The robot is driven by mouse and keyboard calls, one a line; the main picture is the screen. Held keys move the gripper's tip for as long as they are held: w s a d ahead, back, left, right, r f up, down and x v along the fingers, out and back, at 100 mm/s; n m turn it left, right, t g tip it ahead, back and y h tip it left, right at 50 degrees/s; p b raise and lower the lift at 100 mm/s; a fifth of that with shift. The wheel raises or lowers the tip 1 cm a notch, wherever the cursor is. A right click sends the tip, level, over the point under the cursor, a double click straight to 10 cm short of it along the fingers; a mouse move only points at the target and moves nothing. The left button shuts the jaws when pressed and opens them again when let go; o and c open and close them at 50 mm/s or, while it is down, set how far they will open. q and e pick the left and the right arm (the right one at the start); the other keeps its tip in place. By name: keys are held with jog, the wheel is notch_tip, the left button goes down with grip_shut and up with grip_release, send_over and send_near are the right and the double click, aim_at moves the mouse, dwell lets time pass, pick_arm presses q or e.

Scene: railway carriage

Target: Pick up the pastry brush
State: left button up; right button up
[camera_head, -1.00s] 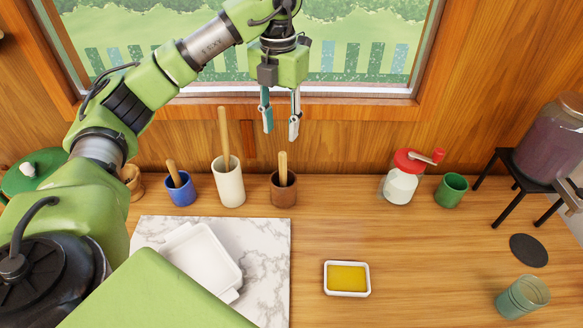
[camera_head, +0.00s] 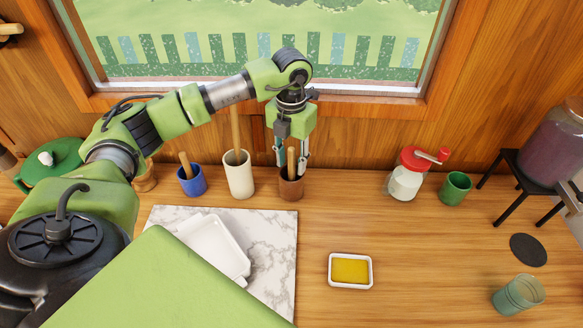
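Wooden handles stand in three cups, their lower ends hidden inside. One handle (camera_head: 291,158) rises from the brown cup (camera_head: 291,187), another (camera_head: 236,130) from the cream cup (camera_head: 239,178), and another (camera_head: 185,162) from the blue cup (camera_head: 192,184). I cannot tell from the handles alone which is the pastry brush. My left gripper (camera_head: 291,166) points down over the brown cup. Its fingers are apart, one on each side of that handle, with no clear grip on it. My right gripper is not in view.
A white tray (camera_head: 222,247) lies on a marble board (camera_head: 273,235). A yellow-filled dish (camera_head: 350,271), a red-topped grinder (camera_head: 406,179), a green cup (camera_head: 455,188) and a glass (camera_head: 519,295) stand to the right. The counter between the brown cup and grinder is clear.

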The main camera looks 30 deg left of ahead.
pick_arm(q)
grip_shut()
jog(key=shift+r, duration=0.35)
notch_tip(320, 180, up, 9)
jog(key=b, duration=0.2)
jog(key=shift+f+b, duration=0.2)
jog(key=shift+b, duration=0.15)
jog(key=shift+r, duration=0.4)
